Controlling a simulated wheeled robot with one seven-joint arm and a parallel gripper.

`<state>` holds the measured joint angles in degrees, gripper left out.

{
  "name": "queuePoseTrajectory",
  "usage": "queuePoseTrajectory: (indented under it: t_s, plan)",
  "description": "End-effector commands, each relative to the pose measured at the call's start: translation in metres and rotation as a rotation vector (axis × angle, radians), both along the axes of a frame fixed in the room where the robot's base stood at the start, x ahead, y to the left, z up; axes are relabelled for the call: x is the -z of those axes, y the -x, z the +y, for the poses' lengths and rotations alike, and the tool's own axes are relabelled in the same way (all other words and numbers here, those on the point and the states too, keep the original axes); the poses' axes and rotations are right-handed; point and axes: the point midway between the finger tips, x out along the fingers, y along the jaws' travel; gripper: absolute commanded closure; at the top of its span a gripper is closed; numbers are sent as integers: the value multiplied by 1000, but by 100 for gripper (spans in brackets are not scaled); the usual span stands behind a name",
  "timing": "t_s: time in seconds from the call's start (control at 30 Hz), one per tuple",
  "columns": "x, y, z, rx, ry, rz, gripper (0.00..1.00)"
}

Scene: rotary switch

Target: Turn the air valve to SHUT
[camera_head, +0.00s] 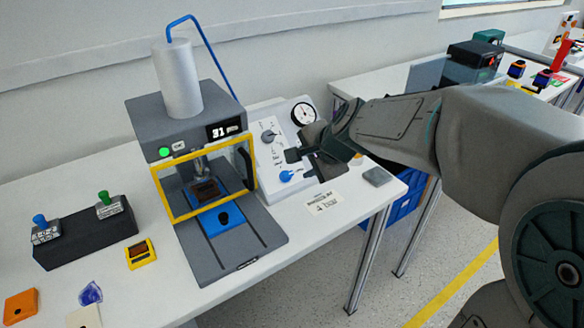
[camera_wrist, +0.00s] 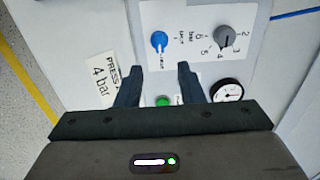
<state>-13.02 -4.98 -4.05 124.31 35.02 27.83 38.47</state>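The air valve is a blue knob (camera_head: 286,176) low on the white panel, and it also shows in the wrist view (camera_wrist: 159,40). A pale mark on it points toward the bottom of the wrist view. Small lettering beside it is hard to read. My gripper (camera_head: 300,164) is close to the panel, just above and right of the blue knob in the head view. In the wrist view its two fingers (camera_wrist: 158,72) are spread apart with nothing held. The blue knob lies beyond the fingertips, apart from them.
A grey numbered knob (camera_wrist: 224,40) and a round gauge (camera_wrist: 229,90) are on the same panel. A green button (camera_wrist: 163,101) shows between the fingers. The press with a yellow-framed guard (camera_head: 205,178) stands left of the panel. A "4 bar" card (camera_head: 323,204) lies in front.

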Motion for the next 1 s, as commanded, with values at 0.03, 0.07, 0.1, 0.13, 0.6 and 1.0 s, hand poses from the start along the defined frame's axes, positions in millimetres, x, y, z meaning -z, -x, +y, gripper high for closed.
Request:
queuePoseTrajectory:
  t_s: [0.03,0.07,0.1,0.13,0.6,1.0]
  plan:
    - [13,-6,5,-2,1,5,65]
    - [19,-9,7,-2,2,5,65]
    - [25,-13,10,-1,2,5,65]
    - [30,-17,12,-1,2,5,65]
    - [72,-49,33,-2,2,1,65]
    - [72,-49,33,-2,3,1,93]
